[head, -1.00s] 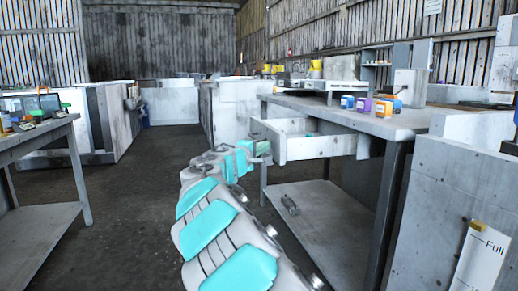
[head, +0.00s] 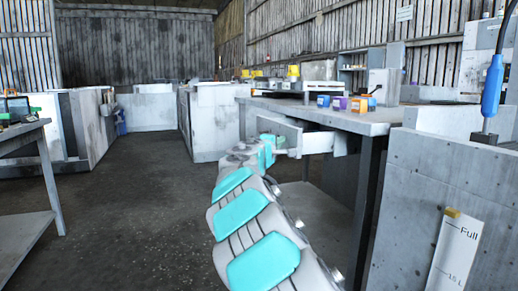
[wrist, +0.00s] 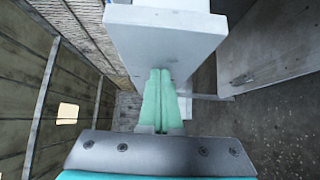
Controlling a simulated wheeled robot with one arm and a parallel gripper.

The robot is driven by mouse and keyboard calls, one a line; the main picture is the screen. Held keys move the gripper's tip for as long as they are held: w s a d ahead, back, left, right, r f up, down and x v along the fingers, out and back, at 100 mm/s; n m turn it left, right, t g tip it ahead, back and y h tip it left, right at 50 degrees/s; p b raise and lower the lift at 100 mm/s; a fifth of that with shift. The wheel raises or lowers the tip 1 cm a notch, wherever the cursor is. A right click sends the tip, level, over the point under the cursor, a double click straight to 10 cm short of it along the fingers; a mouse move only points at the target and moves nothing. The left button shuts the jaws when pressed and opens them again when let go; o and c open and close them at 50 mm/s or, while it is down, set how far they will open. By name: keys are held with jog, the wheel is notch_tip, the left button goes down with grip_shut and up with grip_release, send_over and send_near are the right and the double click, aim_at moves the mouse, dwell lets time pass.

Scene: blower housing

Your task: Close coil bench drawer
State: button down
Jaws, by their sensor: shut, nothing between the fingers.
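The coil bench (head: 300,107) is a grey table on the right in the head view. Its pale drawer (head: 280,132) still sticks out from under the top, its front panel and part of one side showing. My gripper (head: 268,150) is at the drawer's front panel, at the end of my white and turquoise arm. In the wrist view, my gripper's green fingers (wrist: 160,98) are together and empty. Their tips meet the pale drawer panel (wrist: 165,38) or lie very close; contact is unclear. The drawer's inside is hidden in both views.
Small orange, blue and purple containers (head: 340,103) stand on the bench top. A concrete-like block (head: 430,190) with a level gauge is at the right. Another table (head: 25,140) stands at the left. The floor (head: 140,210) between is clear.

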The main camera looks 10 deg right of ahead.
aim_at(314, 139)
jog(key=d, duration=0.4)
jog(key=w+d, duration=0.1)
jog(key=d, duration=0.3)
jog(key=d+b, duration=0.1)
jog(key=d, duration=0.3)
jog(key=shift+w+d, duration=0.15)
jog(key=shift+w, duration=0.25)
jog(key=shift+d, duration=0.1)
